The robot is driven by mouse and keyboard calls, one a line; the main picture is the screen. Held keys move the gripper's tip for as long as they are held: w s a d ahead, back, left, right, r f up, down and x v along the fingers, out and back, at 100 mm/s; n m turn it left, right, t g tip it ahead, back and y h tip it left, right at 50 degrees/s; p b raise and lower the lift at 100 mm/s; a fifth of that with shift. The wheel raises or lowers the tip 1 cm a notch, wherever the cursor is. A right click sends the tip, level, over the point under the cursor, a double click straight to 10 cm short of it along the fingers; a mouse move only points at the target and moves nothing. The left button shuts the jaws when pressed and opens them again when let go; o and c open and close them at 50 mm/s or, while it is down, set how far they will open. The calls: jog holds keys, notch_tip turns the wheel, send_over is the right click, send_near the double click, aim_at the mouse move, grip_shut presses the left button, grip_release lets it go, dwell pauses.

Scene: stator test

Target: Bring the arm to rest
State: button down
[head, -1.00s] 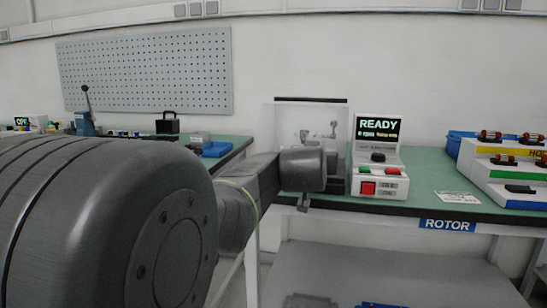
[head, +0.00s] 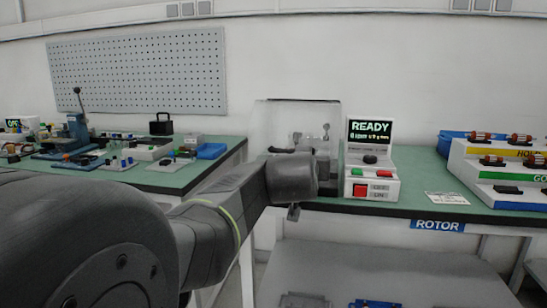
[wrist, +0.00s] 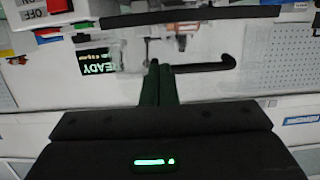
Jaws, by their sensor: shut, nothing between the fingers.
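My arm reaches from the lower left of the head view towards the test bench. My gripper (head: 293,212) hangs small and dark under the wrist, in front of the bench edge. In the wrist view the two dark green fingers (wrist: 158,84) are together, with nothing between them. The test station's console (head: 371,160) shows a READY screen and stands just right of my wrist. Its screen also shows in the wrist view (wrist: 97,62), upside down. A clear guard (head: 275,115) stands behind my wrist, which partly hides it.
The green bench top (head: 420,180) carries a stepped rack (head: 500,175) of rotors at the right, with a ROTOR label (head: 438,226) on its front edge. A second bench (head: 170,178) with tools and small parts stands at the left. A grey lower shelf (head: 390,270) lies underneath.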

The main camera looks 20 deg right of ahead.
jog(key=s+a+f, duration=0.1)
jog(key=s+a, duration=0.1)
jog(key=s, duration=0.1)
jog(key=s+a+f+b, duration=0.1)
jog(key=shift+s+f, duration=0.2)
jog(key=shift+f, duration=0.15)
jog(key=shift+d, duration=0.1)
jog(key=w+d+r, duration=0.2)
jog(key=w+d, duration=0.3)
jog(key=w, duration=0.3)
jog(key=shift+r, duration=0.2)
jog(key=shift+p, duration=0.3)
